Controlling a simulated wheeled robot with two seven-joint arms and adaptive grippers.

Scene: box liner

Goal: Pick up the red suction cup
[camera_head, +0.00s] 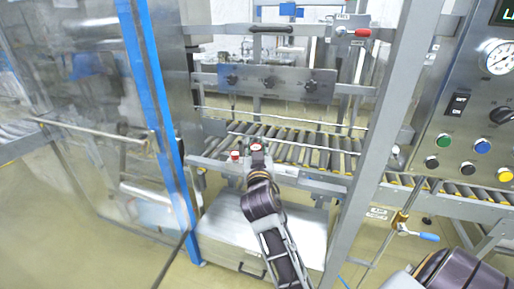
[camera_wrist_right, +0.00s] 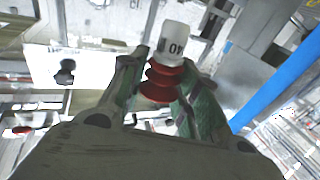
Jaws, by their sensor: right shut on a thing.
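The red suction cup (camera_wrist_right: 160,80) has red bellows and a white end marked "40". In the right wrist view it sits between the green-padded fingers of my right gripper (camera_wrist_right: 155,100), which is shut on it. In the head view my right gripper (camera_head: 256,160) is at the roller conveyor's near edge, with the small red and white cup (camera_head: 256,147) at its tips. The fingers partly hide the cup's lower part. My left gripper is not in view.
A second small red and white piece (camera_head: 235,155) stands just left of the gripper. The roller conveyor (camera_head: 315,150) runs behind. A blue-edged clear door (camera_head: 160,110) is on the left, a slanted metal post (camera_head: 385,120) and control panel (camera_head: 470,130) on the right.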

